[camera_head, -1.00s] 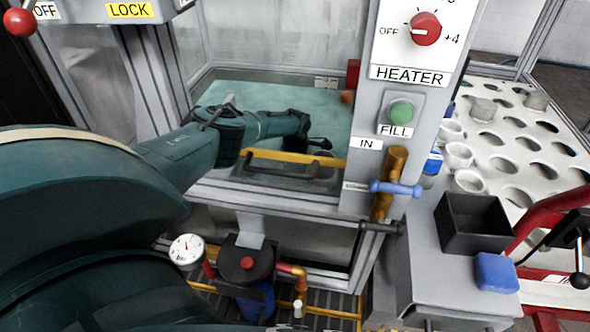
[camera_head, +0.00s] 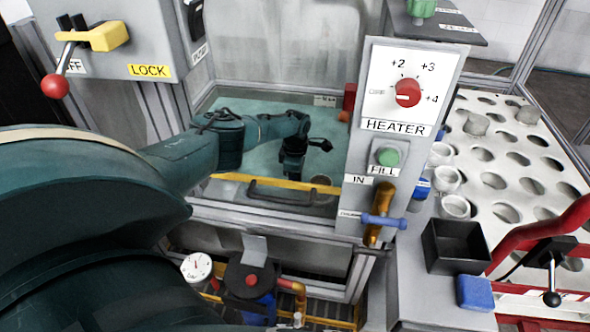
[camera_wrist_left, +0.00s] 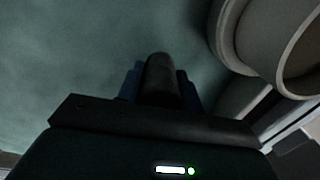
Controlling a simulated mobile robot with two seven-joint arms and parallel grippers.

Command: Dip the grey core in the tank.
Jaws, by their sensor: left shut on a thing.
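The tank (camera_head: 265,105) is an open grey-framed basin with a teal interior, behind a yellow bar in the head view. My left arm reaches over the yellow bar, and my left gripper (camera_head: 292,172) points down inside the tank area. In the left wrist view my left gripper (camera_wrist_left: 160,92) is shut on a dark, rounded cylinder, apparently the grey core (camera_wrist_left: 160,78), against the teal background. The core cannot be made out in the head view, and its depth relative to any liquid is unclear. My right gripper is not in view.
A grey round-mouthed fitting (camera_wrist_left: 270,45) is close to the right of the gripper. The heater panel (camera_head: 412,90) and a brass valve (camera_head: 381,205) stand right of the tank. Beyond are white cups (camera_head: 447,179), a black bin (camera_head: 456,246) and a perforated white table (camera_head: 515,205).

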